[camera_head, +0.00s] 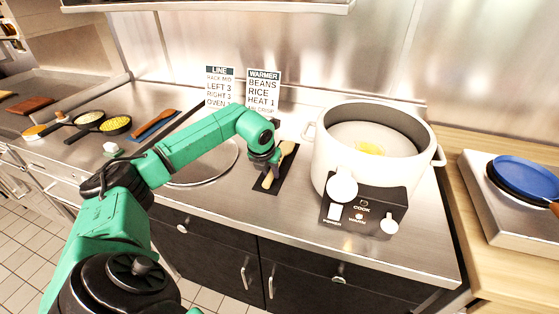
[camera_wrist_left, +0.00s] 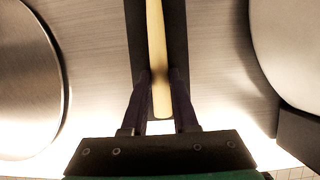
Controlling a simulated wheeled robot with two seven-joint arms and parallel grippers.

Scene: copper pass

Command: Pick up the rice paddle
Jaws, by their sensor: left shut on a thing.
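The rice paddle (camera_head: 268,180) is a light wooden paddle over a dark mat (camera_head: 292,176) on the steel counter, left of the rice cooker. My left gripper (camera_head: 268,163) is on the paddle and shut on it. In the left wrist view the paddle's pale handle (camera_wrist_left: 157,50) runs between the two dark fingers (camera_wrist_left: 160,95), with the dark mat behind it. Whether the paddle touches the mat or is lifted I cannot tell. My right gripper is not in view.
A large white rice cooker (camera_head: 330,150) with a dark control panel (camera_head: 378,222) stands close on the right. A round steel lid or plate (camera_head: 205,172) lies left. Signs (camera_head: 263,90) stand behind. Small pans (camera_head: 117,125) are far left, and a blue pan (camera_head: 525,175) is far right.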

